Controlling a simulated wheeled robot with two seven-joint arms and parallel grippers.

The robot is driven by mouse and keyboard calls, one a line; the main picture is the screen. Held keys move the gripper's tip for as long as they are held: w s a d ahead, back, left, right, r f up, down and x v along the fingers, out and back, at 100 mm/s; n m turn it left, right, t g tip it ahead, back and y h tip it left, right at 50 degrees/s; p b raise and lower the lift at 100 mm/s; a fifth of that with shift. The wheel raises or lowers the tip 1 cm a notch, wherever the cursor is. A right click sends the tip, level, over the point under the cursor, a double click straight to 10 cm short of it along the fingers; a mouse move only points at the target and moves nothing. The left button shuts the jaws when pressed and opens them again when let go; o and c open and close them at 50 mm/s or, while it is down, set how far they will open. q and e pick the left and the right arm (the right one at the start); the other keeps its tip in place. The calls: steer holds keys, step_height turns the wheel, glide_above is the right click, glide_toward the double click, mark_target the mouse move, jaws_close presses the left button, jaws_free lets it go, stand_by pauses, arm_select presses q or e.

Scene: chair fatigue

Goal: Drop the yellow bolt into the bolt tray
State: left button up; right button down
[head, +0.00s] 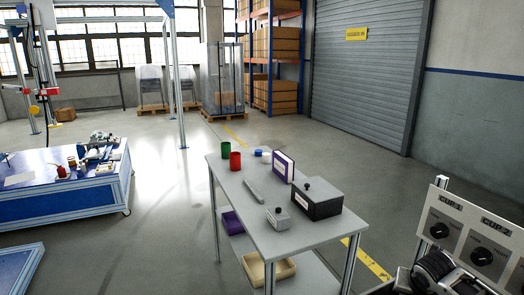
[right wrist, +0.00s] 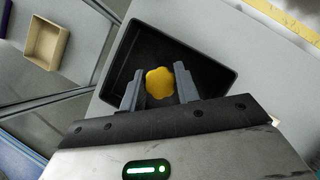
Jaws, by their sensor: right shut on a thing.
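The yellow bolt (right wrist: 160,84) shows its rounded, lobed head in the right wrist view. My right gripper (right wrist: 158,76) is shut on it, with one grey finger on each side. Behind the bolt is a black open tray (right wrist: 226,72), which looks like the bolt tray. The bolt appears over the tray's inside, but its height above the floor of the tray cannot be told. The bolt's shank is hidden, and the visible part of the tray looks empty. I cannot make out the bolt or this tray in the head view. My left gripper is in neither view.
A grey cart (head: 237,207) carries red and green cups, a purple-framed box, a black lidded box (head: 318,207) and a small grey box. A tan bin (head: 270,270) sits on its lower shelf. A panel with knobs (head: 470,240) stands at right.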

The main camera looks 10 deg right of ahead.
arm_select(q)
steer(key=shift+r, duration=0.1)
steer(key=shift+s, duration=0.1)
arm_select(e)
steer(key=c, duration=0.9)
jaws_free()
steer(key=shift+c, duration=0.2)
arm_select(q)
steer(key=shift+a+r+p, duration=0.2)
steer(key=shift+p, duration=0.55)
arm_select(e)
steer(key=v, duration=1.6)
steer(key=shift+d, duration=0.1)
